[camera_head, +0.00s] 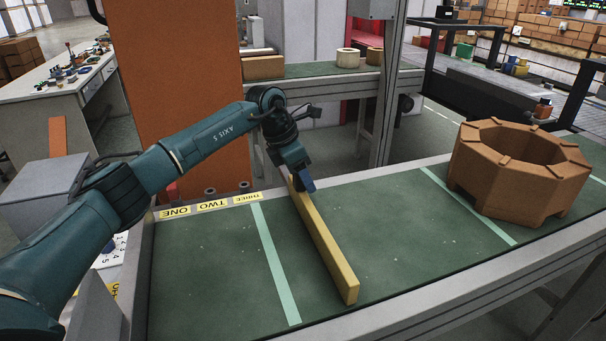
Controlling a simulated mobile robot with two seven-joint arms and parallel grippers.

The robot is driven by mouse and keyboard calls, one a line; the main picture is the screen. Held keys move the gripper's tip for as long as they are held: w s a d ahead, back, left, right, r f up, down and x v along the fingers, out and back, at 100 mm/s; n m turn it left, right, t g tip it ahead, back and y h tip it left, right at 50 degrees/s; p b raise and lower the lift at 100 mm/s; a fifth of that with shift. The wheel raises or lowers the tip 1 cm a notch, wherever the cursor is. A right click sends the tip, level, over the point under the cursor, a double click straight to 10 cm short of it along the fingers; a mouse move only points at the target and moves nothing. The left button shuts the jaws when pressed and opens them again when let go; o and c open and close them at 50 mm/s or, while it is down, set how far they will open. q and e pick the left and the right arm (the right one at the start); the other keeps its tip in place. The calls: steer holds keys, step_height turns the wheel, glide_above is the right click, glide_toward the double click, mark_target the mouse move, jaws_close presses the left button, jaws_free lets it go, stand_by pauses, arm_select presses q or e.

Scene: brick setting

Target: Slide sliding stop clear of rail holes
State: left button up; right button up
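A long yellow bar (328,245), which looks like the sliding stop, lies slantwise across the green belt of the conveyor, from the far rail toward the near rail. My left gripper (303,188) points down at the bar's far end, with its fingertips at or touching the bar. The fingers hide part of that end, and I cannot tell whether they are closed on it. My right gripper is not in view.
A brown octagonal brick ring (470,185) stands on the belt at the right. Pale green stripes (272,258) cross the belt on both sides of the bar. Yellow labels ONE, TWO, THREE (212,205) lie at the far left edge. An orange panel (180,80) stands behind my arm.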

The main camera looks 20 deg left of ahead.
arm_select(q)
steer(key=v, duration=1.3)
stand_by(0.4)
